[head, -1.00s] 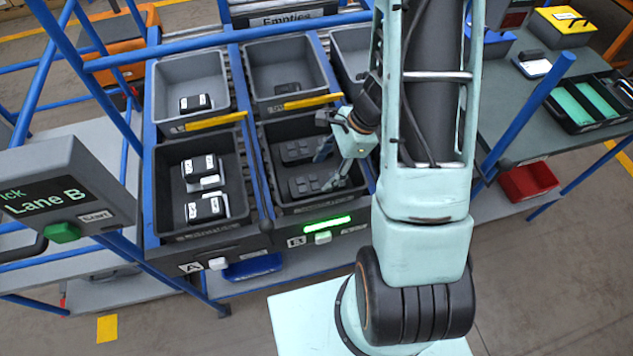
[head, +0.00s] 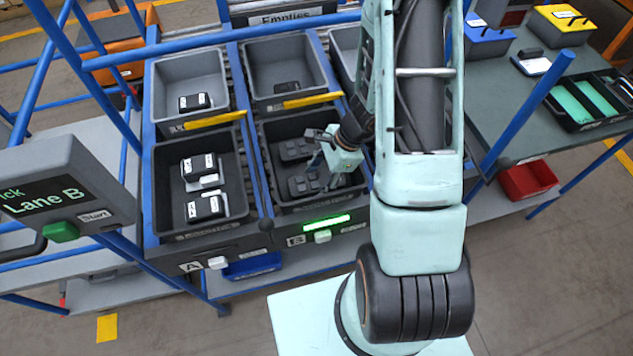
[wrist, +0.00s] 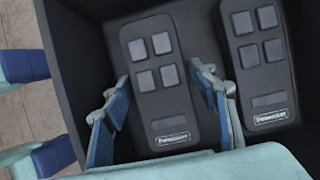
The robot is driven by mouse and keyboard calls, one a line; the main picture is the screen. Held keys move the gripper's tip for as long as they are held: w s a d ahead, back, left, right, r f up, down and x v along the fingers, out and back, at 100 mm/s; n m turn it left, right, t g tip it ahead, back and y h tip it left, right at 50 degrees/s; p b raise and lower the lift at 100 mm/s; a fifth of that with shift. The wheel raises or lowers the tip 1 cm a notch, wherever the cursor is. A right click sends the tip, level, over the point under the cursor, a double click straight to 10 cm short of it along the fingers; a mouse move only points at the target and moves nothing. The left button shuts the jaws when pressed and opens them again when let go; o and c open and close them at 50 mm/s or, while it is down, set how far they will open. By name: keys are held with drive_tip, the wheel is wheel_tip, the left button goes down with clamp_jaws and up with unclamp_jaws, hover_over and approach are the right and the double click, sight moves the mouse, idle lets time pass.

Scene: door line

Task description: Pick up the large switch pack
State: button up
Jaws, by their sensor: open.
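Two large dark switch packs with square grey buttons lie in the dark lane B bin (head: 285,208). In the wrist view, one switch pack (wrist: 158,103) lies between my gripper's fingers, and a second switch pack (wrist: 262,85) lies to its right. In the head view they show as the nearer pack (head: 304,186) and the farther pack (head: 297,149). My gripper (wrist: 168,105) is open, its blue-padded fingers on either side of the first pack's lower half. I cannot tell whether the fingers touch it. In the head view my gripper (head: 322,172) is inside the bin, partly covering the packs.
The bin wall (wrist: 75,75) is close to my left finger. Left of lane B is lane A's bin (head: 165,200) with several white-labelled packs. A grey bin (head: 255,65) with a yellow bar stands behind. A blue rail (head: 525,115) rises to the right.

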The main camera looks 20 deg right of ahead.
drive_tip(key=shift+f+b, duration=0.25)
drive_tip(key=shift+b, duration=0.1)
drive_tip(key=shift+c, duration=0.2)
drive_tip(key=c, duration=1)
